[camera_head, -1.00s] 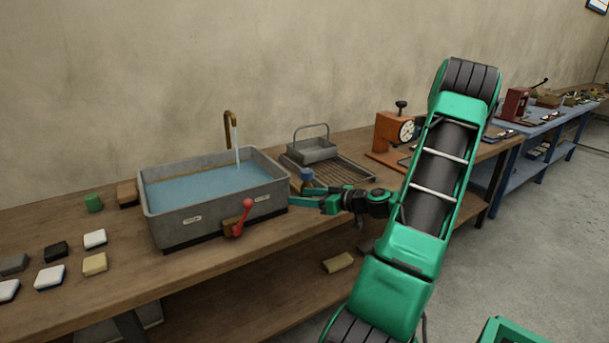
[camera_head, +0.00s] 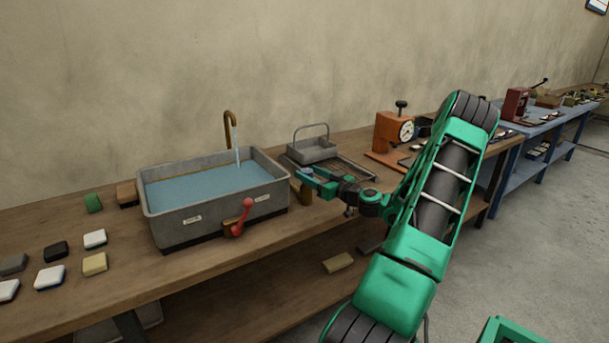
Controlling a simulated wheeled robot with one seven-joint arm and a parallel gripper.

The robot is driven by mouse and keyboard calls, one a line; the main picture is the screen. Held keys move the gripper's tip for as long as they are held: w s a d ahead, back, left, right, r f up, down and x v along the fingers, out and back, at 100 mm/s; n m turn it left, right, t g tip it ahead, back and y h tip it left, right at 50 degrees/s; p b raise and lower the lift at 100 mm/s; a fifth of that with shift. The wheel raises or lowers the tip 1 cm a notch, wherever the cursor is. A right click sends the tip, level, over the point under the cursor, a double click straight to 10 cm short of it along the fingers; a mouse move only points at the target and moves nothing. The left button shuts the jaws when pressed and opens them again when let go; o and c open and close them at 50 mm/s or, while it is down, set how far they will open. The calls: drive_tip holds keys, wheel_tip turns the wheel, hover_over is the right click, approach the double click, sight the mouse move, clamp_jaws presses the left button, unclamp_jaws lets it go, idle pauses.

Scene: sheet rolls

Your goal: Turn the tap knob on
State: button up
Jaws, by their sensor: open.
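A brown curved tap spout (camera_head: 229,128) stands behind the grey sink basin (camera_head: 190,232), which holds blue water. A short pale stream (camera_head: 238,157) shows below the spout. A small brass-coloured stand (camera_head: 306,195) is on the bench right of the basin; a blue knob (camera_head: 306,173) shows above it, partly covered by my fingers. My gripper (camera_head: 303,178) is open at this knob, its fingers pointing left. Whether they touch it I cannot tell. A red-handled lever (camera_head: 243,215) is on the basin's front.
A wire drainer with a grey tray (camera_head: 313,150) is just behind my gripper. An orange dial device (camera_head: 390,132) stands further right. Several blocks, including a yellow one (camera_head: 94,263), lie on the bench left of the basin.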

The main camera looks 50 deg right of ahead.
drive_tip(key=shift+w, duration=0.85)
drive_tip(key=c, duration=1.1)
drive_tip(key=shift+o, duration=0.2)
